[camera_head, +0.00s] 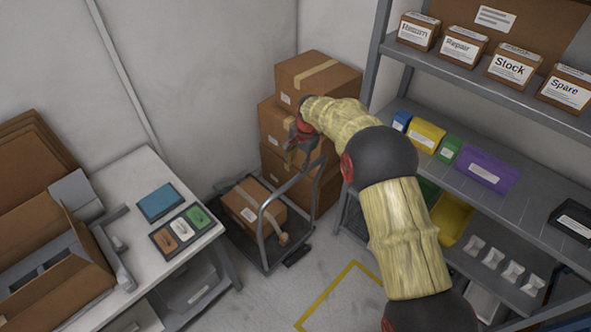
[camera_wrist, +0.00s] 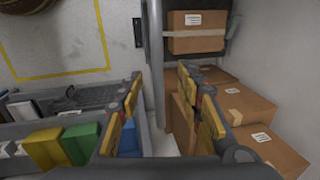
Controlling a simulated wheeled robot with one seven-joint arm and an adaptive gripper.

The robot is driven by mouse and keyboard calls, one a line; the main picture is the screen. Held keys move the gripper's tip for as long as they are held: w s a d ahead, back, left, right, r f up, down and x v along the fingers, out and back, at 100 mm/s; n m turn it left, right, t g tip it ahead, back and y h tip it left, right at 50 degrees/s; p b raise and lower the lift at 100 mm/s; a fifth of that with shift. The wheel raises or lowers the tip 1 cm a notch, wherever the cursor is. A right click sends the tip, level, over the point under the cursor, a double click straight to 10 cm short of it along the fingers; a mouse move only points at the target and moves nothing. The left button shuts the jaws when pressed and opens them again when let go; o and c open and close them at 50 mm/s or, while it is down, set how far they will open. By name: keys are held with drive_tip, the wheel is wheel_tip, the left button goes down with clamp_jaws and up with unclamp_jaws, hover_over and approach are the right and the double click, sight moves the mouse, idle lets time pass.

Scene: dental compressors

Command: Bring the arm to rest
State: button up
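My arm reaches from the lower right of the head view toward the back corner. My gripper (camera_head: 299,142) is in the air in front of the stacked cardboard boxes (camera_head: 318,75), above the trolley. In the wrist view my gripper (camera_wrist: 160,93) has its two yellow-padded fingers spread wide apart. Nothing is between them. The floor and a grey upright post show through the gap. I cannot tell from the head view how far the gripper is from the boxes.
A trolley (camera_head: 268,267) carries one box (camera_head: 252,205). A white table (camera_head: 140,185) at left holds a blue item (camera_head: 159,202) and a tray (camera_head: 184,232). The shelf (camera_head: 480,125) at right bears coloured bins, close to my arm. Floor with yellow tape (camera_head: 330,300) is clear in front.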

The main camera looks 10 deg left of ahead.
drive_tip(key=shift+d+r, duration=0.15)
drive_tip(key=shift+r, duration=0.5)
